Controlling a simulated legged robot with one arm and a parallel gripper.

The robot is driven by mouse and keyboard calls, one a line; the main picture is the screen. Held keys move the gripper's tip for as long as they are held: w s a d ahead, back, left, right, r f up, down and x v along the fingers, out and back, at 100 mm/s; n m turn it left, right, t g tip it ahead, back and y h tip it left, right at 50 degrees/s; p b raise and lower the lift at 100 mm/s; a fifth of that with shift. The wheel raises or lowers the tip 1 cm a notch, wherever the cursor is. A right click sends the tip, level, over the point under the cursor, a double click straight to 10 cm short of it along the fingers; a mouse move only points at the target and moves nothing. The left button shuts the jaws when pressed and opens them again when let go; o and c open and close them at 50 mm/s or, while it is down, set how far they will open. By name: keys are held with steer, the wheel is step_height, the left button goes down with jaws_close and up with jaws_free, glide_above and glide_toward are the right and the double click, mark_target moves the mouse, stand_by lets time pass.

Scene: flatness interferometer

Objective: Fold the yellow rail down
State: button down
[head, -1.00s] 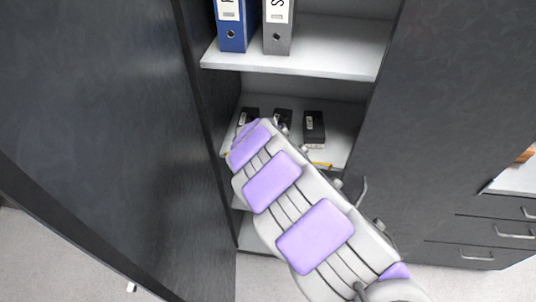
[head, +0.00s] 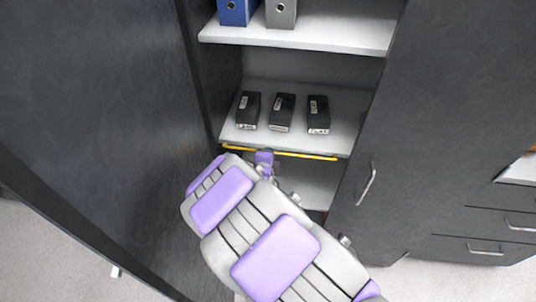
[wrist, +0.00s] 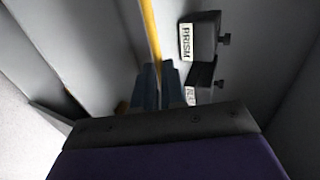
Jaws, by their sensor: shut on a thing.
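The yellow rail (head: 305,155) runs across the front edge of the middle shelf in the head view, roughly level with the shelf board. My gripper (head: 265,157) is at the rail, left of its middle. In the wrist view the yellow rail (wrist: 150,28) comes down from the top to between the two dark fingers of my gripper (wrist: 157,82). The fingers are shut on it. The stretch of rail within the fingers is hidden.
Several black boxes, one of them a labelled box (head: 318,114), stand on the middle shelf (head: 345,125) behind the rail. A blue binder (head: 236,10) and a grey binder (head: 281,12) stand above. A dark open door (head: 110,130) is close on the left.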

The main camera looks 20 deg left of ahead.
steer(key=shift+s+f+t+y+b, duration=0.2)
steer(key=shift+f+t+y, duration=0.1)
steer(key=shift+f+t, duration=0.7)
steer(key=shift+s+f+t+y+b, duration=0.15)
steer(key=shift+f+t+y, duration=0.3)
steer(key=shift+t, duration=0.9)
steer(key=shift+s+f+t+y+b, duration=0.1)
steer(key=shift+s+f+t+y, duration=0.1)
steer(key=shift+f+t, duration=0.85)
steer(key=c, duration=1.2)
jaws_free()
steer(key=shift+d, duration=0.1)
